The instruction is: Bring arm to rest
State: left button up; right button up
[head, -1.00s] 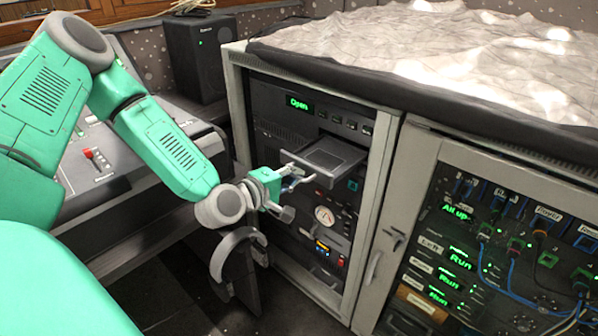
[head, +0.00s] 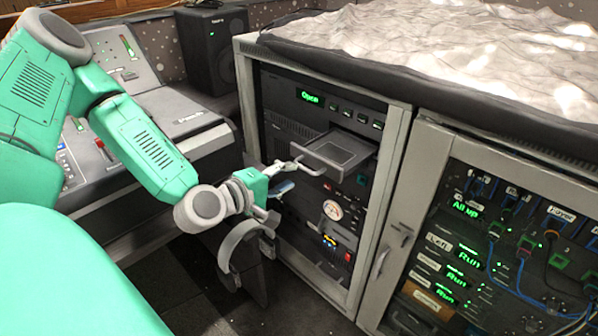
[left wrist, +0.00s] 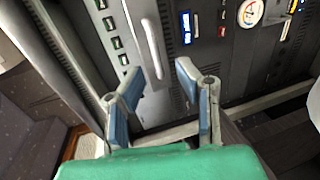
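My left gripper (head: 281,178) is just in front of the equipment rack, by the pulled-out drawer (head: 342,150). In the left wrist view, its two blue-padded fingers (left wrist: 158,75) are spread apart with nothing between them. The drawer's pale bar handle (left wrist: 152,48) lies beyond the fingertips there. In the head view the fingertips overlap the left end of the handle, and whether they touch it is hard to tell. A green display above the drawer reads "Open" (head: 310,97). My right gripper is not in view.
A fader console (head: 190,118) stands on the left behind my left arm, with a black speaker (head: 213,48) behind it. A second rack with cables (head: 500,240) stands on the right. A crumpled pale cover (head: 440,45) lies on top. Dark floor shows below.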

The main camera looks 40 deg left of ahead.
pick_arm(q)
jog(key=shift+s+r, duration=0.1)
jog(key=shift+s, duration=0.55)
jog(key=s+d+f+m+g+h, duration=0.1)
jog(key=s+d+f+m+g, duration=0.35)
jog(key=f, duration=0.25)
jog(key=s+d+f+m+g, duration=0.4)
jog(key=s+f+m+g, duration=0.15)
jog(key=f, duration=0.25)
jog(key=s+d+f+m+g+y, duration=0.1)
jog(key=s+f+m+g, duration=0.1)
jog(key=s, duration=0.4)
jog(key=s+d+f+m+g+y, duration=0.1)
jog(key=s+f+m+g, duration=0.1)
jog(key=s+f+m, duration=0.2)
jog(key=s+m, duration=0.1)
jog(key=s, duration=0.2)
jog(key=shift+f+m+g, duration=0.25)
jog(key=shift+m+g, duration=0.15)
jog(key=shift+w, duration=0.1)
